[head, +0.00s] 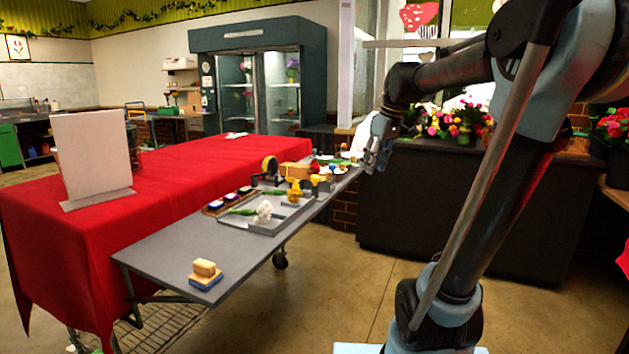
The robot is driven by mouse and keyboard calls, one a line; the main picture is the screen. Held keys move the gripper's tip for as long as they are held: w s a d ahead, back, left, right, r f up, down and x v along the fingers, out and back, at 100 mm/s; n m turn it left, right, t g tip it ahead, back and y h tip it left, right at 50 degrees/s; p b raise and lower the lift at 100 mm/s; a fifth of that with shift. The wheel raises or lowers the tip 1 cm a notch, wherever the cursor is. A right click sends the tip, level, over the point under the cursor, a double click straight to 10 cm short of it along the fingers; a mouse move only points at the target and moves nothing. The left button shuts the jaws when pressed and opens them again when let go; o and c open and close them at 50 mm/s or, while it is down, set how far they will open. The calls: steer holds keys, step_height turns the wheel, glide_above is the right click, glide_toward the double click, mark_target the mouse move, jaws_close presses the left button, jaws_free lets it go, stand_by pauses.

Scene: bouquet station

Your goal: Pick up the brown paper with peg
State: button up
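My gripper (372,160) hangs at the far right end of the grey table, to the right of the items there and seemingly above table height. I cannot make out the brown paper with peg for certain. An orange-brown block-shaped item (294,170) sits among the clutter toward the table's far end, left of my gripper. A tan block (204,268) rests on a blue base at the near end, far from my gripper.
The grey table (170,250) is bare around the tan block. A grey tray (265,228) holds a white flower and yellow items. A tape roll (270,167) stands behind it. A red-covered table (190,165) with a white upright panel (92,155) adjoins. Potted flowers (460,122) stand on a dark counter.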

steer(key=w+a+r+n+y, duration=0.1)
steer(key=w+a+r+n, duration=0.1)
steer(key=w+a+r, duration=0.35)
steer(key=w+a+r+n, duration=0.2)
steer(key=w+r+n, duration=0.1)
steer(key=w, duration=0.6)
steer(key=shift+s+a+x, duration=0.1)
steer(key=shift+x, duration=2.85)
steer(key=shift+s+a+x, duration=0.1)
steer(key=shift+s+x, duration=0.05)
steer(key=shift+x, duration=2.75)
steer(key=shift+s+a+x, duration=0.1)
steer(key=shift+x, duration=2.85)
steer(key=shift+r+y, duration=0.1)
steer(key=shift+y, duration=0.2)
jaws_close()
